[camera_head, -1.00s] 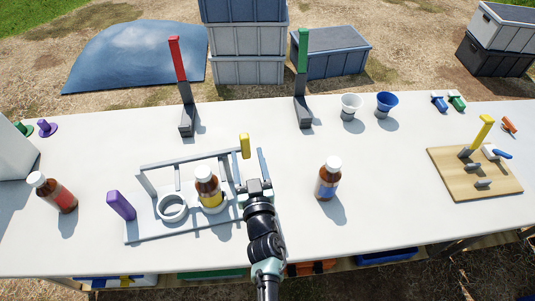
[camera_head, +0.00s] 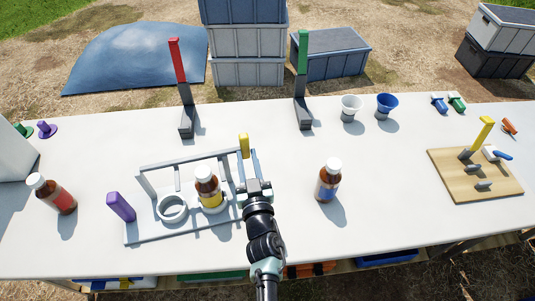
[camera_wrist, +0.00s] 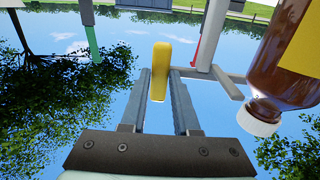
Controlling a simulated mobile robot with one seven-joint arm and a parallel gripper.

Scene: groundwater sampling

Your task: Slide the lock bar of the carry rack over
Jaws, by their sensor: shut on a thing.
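The grey carry rack (camera_head: 150,232) stands on the table, left of centre. The yellow grip (camera_head: 244,146) of its lock bar stands up at the right end of the rack's top rail. In the wrist view the yellow grip (camera_wrist: 160,68) sits between the two fingers. My gripper (camera_head: 248,158) is shut on the yellow grip, reaching in from the front right. The wrist view shows my gripper (camera_wrist: 161,80) with its fingers close along both sides. Most of the lock bar itself is hard to make out.
A brown bottle with a yellow label (camera_head: 211,197) stands in the rack, close left of my gripper. The rack's other ring (camera_head: 173,212) is empty. A purple block (camera_head: 121,207) is at the rack's left end. A blue-labelled bottle (camera_head: 327,187) stands to the right.

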